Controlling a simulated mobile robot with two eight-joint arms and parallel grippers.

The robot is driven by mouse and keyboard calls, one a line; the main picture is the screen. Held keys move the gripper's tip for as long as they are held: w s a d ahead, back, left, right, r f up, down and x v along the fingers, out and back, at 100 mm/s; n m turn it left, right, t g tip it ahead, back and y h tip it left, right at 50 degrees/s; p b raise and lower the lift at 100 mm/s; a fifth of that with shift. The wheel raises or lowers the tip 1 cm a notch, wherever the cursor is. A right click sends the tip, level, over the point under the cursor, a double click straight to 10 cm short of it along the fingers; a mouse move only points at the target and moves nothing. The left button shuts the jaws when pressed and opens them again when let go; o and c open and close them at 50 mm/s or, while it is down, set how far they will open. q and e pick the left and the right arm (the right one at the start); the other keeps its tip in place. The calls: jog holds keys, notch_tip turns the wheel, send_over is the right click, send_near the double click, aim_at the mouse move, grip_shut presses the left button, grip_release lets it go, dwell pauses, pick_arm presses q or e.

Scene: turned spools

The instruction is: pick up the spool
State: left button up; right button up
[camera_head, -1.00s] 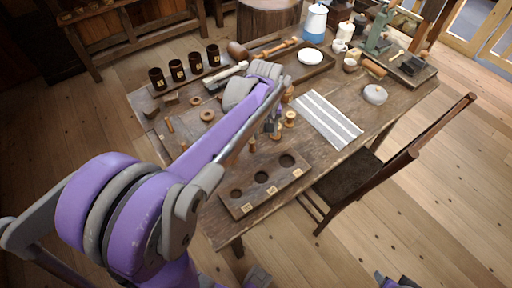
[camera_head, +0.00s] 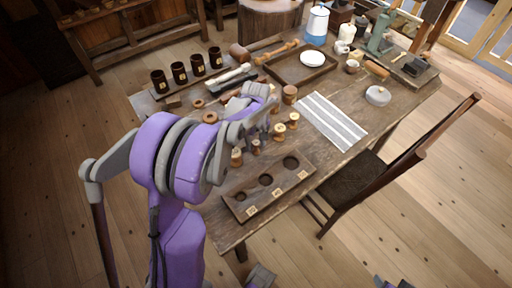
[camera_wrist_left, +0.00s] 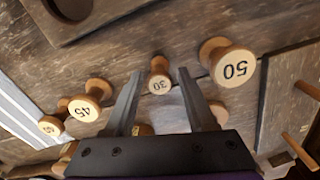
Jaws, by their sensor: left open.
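Several turned wooden spools stand on the table. In the left wrist view the small spool marked 30 (camera_wrist_left: 160,85) shows between my left gripper's fingertips (camera_wrist_left: 161,72). The gripper is open; I cannot tell how far the spool is from the fingers. A larger spool marked 50 (camera_wrist_left: 230,64) is to the right, and one marked 45 (camera_wrist_left: 86,106) to the left. A further spool (camera_wrist_left: 50,125) is at far left. In the head view my left gripper (camera_head: 260,130) is above the row, near a big spool (camera_head: 237,158) and a small one (camera_head: 256,147). My right gripper is not identifiable.
A wooden board with three round holes (camera_head: 224,197) lies at the table's front edge. A striped cloth (camera_head: 332,120) lies right of the spools. Dark cups (camera_head: 197,66), a tray (camera_head: 272,72) and a white plate (camera_head: 312,58) stand further back. A chair (camera_head: 400,160) is at right.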

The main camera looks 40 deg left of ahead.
pick_arm(q)
jog(key=shift+f, duration=0.8)
grip_shut()
jog(key=shift+r, duration=0.1)
